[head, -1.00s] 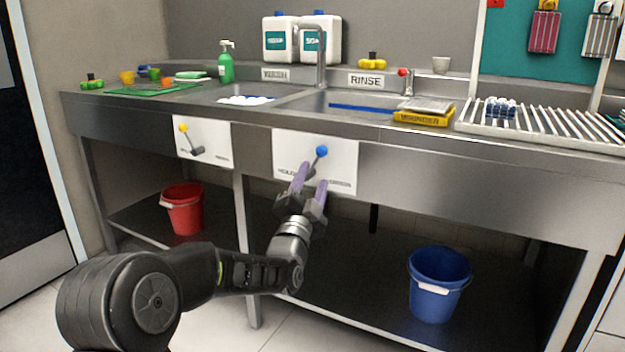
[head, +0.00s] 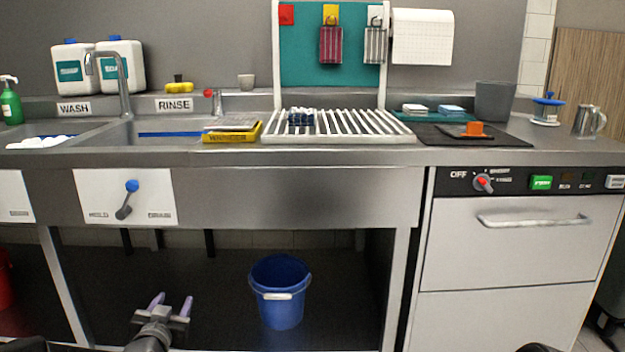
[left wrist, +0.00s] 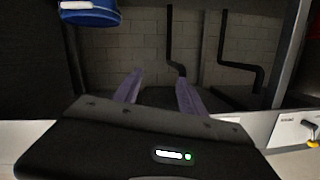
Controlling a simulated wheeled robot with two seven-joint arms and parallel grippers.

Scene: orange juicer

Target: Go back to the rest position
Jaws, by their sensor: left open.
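My left gripper (head: 170,303) is at the lower left of the head view, in front of the open space under the sink counter. Its two purple fingers are apart with nothing between them. In the left wrist view the open fingers (left wrist: 158,90) point toward the tiled wall and black pipes under the sink. The blue-knobbed lever (head: 127,198) on its white panel is above the gripper and clear of it. My right gripper is not in view; a small dark shape at the bottom edge of the head view is too cut off to tell.
A blue bucket (head: 281,291) stands on the lower shelf, right of my left gripper. The steel counter (head: 330,157) runs above, with a dishwasher (head: 520,240) at the right. A red bucket (head: 5,280) is partly cut off at the left edge.

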